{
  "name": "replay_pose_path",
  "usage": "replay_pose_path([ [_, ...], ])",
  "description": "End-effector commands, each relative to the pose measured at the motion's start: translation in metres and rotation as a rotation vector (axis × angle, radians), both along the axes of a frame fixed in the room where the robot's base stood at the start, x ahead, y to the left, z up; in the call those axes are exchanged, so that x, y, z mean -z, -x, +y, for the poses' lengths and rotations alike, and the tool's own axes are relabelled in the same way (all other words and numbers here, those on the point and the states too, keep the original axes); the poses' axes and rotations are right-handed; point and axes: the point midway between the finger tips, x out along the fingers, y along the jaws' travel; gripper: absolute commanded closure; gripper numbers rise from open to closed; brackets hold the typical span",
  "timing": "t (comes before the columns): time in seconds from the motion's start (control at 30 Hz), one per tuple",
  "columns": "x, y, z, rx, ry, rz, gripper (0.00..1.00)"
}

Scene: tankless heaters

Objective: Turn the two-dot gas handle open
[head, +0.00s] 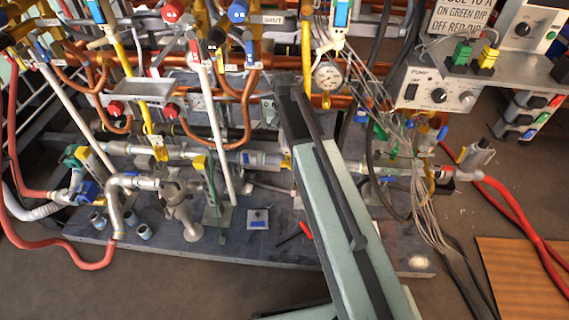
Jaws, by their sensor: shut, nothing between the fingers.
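My arm reaches up from the bottom right, and its dark end, my gripper (286,84), is in front of the copper pipes near the middle. It is shut and empty. Several yellow pieces could be gas parts: a yellow lever (160,152) at the left of the middle, a yellow block (199,163) right of it, and a yellow pipe (306,55) at the top. The dot marks are too small to read, so I cannot tell which is the two-dot handle. My arm hides part of the pipework behind it.
Red knob (172,11) and blue knob (238,12) stand at the top. A gauge (327,76) and hanging thin cables (405,165) are right of my arm. The dark base plate (270,238) has bare room in front.

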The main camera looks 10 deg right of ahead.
Motion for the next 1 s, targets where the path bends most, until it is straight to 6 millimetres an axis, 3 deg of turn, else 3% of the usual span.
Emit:
replay_pose_path([
  [0.33,0.013,-0.002,-0.004,0.013,0.000,0.000,1.00],
  [0.8,0.097,-0.002,-0.008,0.018,0.000,0.000,1.00],
  [1.0,0.104,-0.002,-0.008,0.018,0.000,0.000,1.00],
])
